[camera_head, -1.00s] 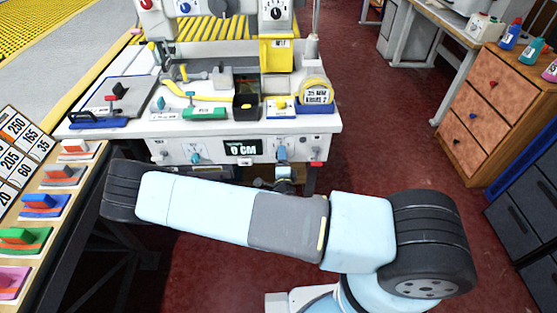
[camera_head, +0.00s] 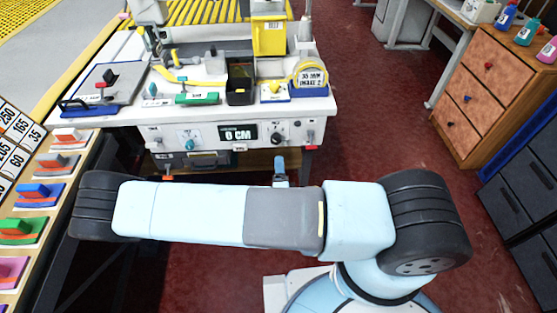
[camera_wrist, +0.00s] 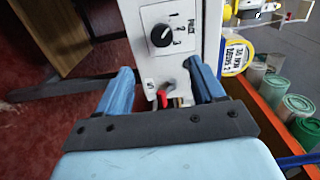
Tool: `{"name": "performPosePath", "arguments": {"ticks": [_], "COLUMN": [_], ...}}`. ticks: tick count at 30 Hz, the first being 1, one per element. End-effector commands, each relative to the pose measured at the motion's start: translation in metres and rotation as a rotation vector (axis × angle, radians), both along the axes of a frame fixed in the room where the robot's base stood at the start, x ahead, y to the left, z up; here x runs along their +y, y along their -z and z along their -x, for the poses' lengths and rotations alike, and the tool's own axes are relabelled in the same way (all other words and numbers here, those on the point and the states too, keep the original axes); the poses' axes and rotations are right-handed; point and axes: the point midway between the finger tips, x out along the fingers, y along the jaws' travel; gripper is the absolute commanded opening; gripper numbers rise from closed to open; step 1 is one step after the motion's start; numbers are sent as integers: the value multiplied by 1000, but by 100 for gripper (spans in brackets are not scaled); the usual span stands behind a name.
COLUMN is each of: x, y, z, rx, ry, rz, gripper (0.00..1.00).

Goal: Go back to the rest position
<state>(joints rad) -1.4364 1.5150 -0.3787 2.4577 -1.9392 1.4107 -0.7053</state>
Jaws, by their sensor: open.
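My gripper (camera_wrist: 159,68) is open in the wrist view, its two blue fingers apart with nothing between them. Beyond the fingers is the white front panel of the machine (camera_wrist: 186,45), with a dial (camera_wrist: 161,36) marked 1, 2, 3 and a small red part (camera_wrist: 163,98) below it. In the head view one blue finger of my gripper (camera_head: 280,170) shows just below the panel's lower edge; the rest is hidden behind my arm. My arm lies nearly level across the lower middle. The machine's display (camera_head: 237,134) reads 0 CM.
A sloped rack of coloured blocks (camera_head: 40,195) stands close at the left, by my elbow. A wooden drawer cabinet (camera_head: 483,95) and dark drawers (camera_head: 525,205) stand at the right. Red floor (camera_head: 390,130) is clear between machine and cabinets.

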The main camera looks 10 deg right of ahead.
Motion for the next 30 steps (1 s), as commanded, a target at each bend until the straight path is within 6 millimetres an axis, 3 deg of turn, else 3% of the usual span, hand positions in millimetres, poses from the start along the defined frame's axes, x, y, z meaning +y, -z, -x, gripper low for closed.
{"name": "performPosePath", "arguments": {"ticks": [6,23,30], "x": [0,0,-4], "y": [0,-1,-24], "z": [14,14,6], "rx": [0,-1,-42], "ry": [-1,2,116], "rz": [1,-2,-122], "gripper": [68,68,68]}}
